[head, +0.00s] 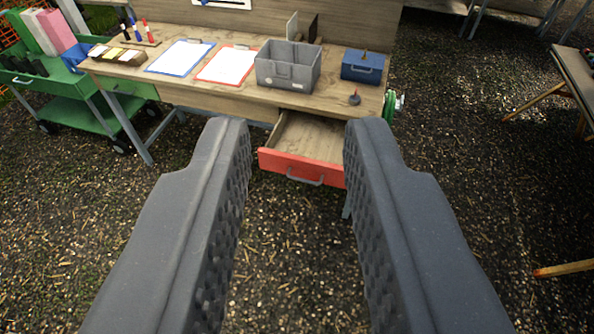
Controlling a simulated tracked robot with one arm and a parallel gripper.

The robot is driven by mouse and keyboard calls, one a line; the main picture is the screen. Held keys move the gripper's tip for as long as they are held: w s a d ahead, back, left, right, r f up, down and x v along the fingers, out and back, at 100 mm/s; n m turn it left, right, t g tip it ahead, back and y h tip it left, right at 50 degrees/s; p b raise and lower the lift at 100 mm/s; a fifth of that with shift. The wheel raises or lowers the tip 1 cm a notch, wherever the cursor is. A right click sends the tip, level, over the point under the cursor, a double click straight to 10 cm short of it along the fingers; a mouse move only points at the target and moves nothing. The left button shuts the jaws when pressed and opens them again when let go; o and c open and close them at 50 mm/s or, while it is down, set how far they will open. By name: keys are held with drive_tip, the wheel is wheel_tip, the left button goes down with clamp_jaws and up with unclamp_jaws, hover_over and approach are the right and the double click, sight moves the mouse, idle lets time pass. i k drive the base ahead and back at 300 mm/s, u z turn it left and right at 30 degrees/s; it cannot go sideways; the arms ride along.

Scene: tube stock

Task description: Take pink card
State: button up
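My gripper (298,128) is open and empty. Its two dark grey fingers frame the middle of the view and point toward a wooden desk, some way off. A pink upright sheet or folder (57,33), which may be the pink card, stands on the green cart (68,107) at the upper left. It is beside green and white upright pieces, well to the left of my gripper and beyond it. No other pink card is in sight.
The wooden desk (215,98) holds two clipboards, a grey bin (288,66) and a blue box (362,66). Its red-fronted drawer (300,170) is pulled out and looks empty. A wooden table (577,75) stands at the right. The gravel floor (460,150) is clear.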

sight(129, 54)
drive_tip(key=i, duration=0.9)
drive_tip(key=z, duration=0.05)
